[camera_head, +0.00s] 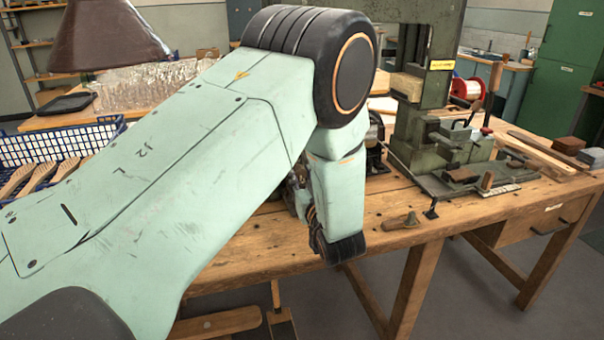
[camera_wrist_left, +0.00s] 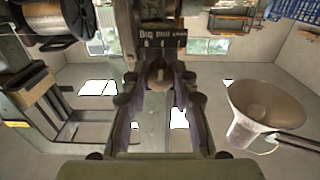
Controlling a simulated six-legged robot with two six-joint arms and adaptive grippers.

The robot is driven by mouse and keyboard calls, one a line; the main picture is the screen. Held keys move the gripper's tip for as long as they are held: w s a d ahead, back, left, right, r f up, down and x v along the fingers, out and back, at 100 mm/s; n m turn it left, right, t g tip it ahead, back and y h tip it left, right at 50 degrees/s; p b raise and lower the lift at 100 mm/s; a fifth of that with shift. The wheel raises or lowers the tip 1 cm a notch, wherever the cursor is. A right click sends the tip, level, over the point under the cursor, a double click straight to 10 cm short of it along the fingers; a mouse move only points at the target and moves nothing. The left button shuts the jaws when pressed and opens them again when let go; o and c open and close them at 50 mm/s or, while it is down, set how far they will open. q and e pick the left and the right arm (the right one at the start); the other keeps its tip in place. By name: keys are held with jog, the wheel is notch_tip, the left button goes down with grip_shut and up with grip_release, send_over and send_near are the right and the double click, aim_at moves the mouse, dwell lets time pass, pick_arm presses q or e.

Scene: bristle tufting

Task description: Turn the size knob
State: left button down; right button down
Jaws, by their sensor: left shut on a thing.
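In the left wrist view my left gripper (camera_wrist_left: 158,86) is shut on a small rounded brownish knob (camera_wrist_left: 158,73), which sits between its fingertips. A dark label (camera_wrist_left: 160,43) with pale lettering starting "BIG" lies just above the knob in that picture; the rest is hard to read. In the head view my left arm covers the knob, and the gripper is mostly hidden behind it. The green machine (camera_head: 408,140) stands on the bench behind and right of my left wrist. My right gripper is not in view.
The wooden bench (camera_head: 370,212) holds a blue crate (camera_head: 85,142) with wooden pieces at left. A red-flanged spool (camera_head: 476,88) and a wooden-handled tool (camera_head: 403,222) are at right. A lampshade (camera_head: 105,35) hangs at upper left. The bench's front edge is near my wrist.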

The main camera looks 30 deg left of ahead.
pick_arm(q)
jog(key=m+p, duration=0.3)
jog(key=m, duration=0.1)
jog(key=shift+r, duration=0.2)
jog(key=shift+m+p, duration=0.95)
jog(key=shift+m, duration=0.85)
jog(key=c, duration=1.1)
grip_release()
jog(key=shift+f, duration=0.1)
jog(key=shift+o, duration=0.2)
jog(key=shift+d, duration=0.1)
jog(key=v, duration=0.7)
jog(key=shift+s, duration=0.2)
